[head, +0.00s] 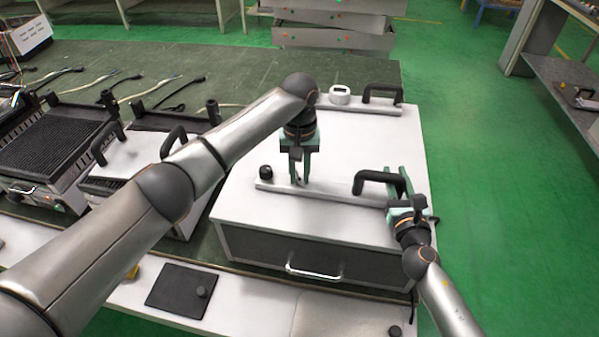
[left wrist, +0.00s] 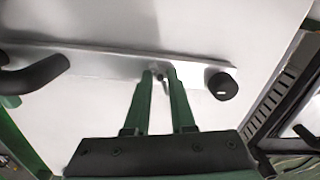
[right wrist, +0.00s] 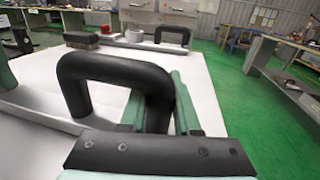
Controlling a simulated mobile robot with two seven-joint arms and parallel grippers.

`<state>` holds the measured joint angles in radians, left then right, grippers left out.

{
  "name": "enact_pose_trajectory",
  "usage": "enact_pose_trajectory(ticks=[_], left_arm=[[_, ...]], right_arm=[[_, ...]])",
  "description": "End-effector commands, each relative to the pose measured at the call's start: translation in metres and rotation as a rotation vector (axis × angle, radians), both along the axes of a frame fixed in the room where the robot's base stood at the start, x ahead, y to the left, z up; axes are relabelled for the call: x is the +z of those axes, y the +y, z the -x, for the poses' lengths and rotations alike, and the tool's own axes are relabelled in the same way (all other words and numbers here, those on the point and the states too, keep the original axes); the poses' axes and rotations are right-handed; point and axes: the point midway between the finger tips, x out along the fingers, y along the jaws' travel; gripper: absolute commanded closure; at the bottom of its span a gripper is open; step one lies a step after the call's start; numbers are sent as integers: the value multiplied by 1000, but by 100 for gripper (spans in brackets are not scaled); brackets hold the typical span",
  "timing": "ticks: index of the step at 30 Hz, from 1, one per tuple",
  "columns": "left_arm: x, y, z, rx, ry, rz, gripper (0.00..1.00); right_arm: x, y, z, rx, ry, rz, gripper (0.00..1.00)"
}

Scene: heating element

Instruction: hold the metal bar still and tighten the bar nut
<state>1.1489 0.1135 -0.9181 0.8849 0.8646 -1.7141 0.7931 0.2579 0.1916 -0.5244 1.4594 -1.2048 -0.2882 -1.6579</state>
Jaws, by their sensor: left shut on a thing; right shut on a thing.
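The metal bar (head: 340,197) lies across the white lid near its front edge, with a black knob (head: 266,172) at its left end and a black handle (head: 375,177) at its right end. My left gripper (head: 301,180) points down at the bar between knob and handle. In the left wrist view its fingers (left wrist: 161,74) are closed around the small bar nut (left wrist: 160,76) at the bar; the nut is mostly hidden. My right gripper (head: 397,185) is shut on the handle; in the right wrist view a leg of the handle (right wrist: 115,68) stands between its fingers (right wrist: 160,100).
The lid tops a large box with a silver front handle (head: 314,272). A second bar with a black handle (head: 382,93) and a white dial (head: 340,95) lies at the back. Grill units (head: 45,145) and cables stand left. Green floor is clear to the right.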

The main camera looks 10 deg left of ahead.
Motion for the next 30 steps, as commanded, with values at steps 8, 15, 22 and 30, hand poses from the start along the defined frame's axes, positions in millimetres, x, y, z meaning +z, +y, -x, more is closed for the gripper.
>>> enact_pose_trajectory(ticks=[8,15,22,30], left_arm=[[0,0,0,-98,1,1,100],[0,0,0,-335,0,1,100],[1,0,0,-443,0,0,100],[1,0,0,-446,0,0,100]], right_arm=[[0,0,0,-1,1,0,100],[0,0,0,-1,1,0,100],[0,-1,0,-1,1,1,100],[0,-1,0,-1,1,1,100]])
